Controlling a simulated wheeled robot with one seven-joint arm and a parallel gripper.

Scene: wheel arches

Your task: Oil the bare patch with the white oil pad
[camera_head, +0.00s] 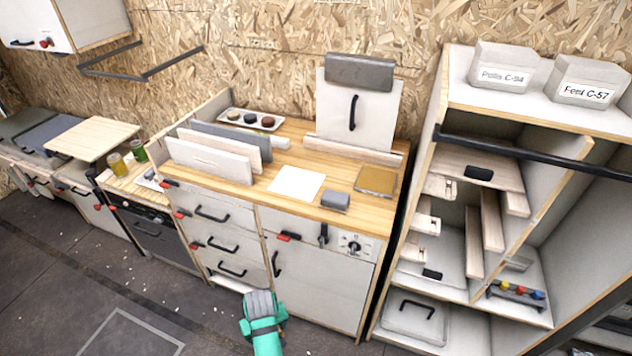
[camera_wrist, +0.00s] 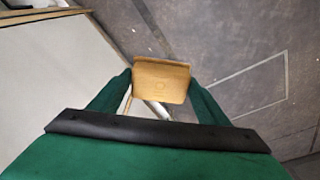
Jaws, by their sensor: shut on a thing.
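A pale, nearly white square patch (camera_head: 297,183) lies flat on the wooden countertop (camera_head: 240,193); it looks like the bare patch. My gripper (camera_head: 262,303) is low in front of the drawers, below and apart from the counter. In the wrist view my gripper (camera_wrist: 161,88) is shut on a tan block (camera_wrist: 161,80) with a faint round mark, gripped between its green fingers. The block looks tan rather than white, and I cannot make it out in the head view. A small grey block (camera_head: 335,201) and a flat tray with a golden-brown surface (camera_head: 376,181) are right of the patch.
Upright boards (camera_head: 212,158) in a rack stand left of the patch. A white panel with a black handle (camera_head: 357,108) leans at the back. Open shelving (camera_head: 480,190) is on the right. The floor before the drawers is clear.

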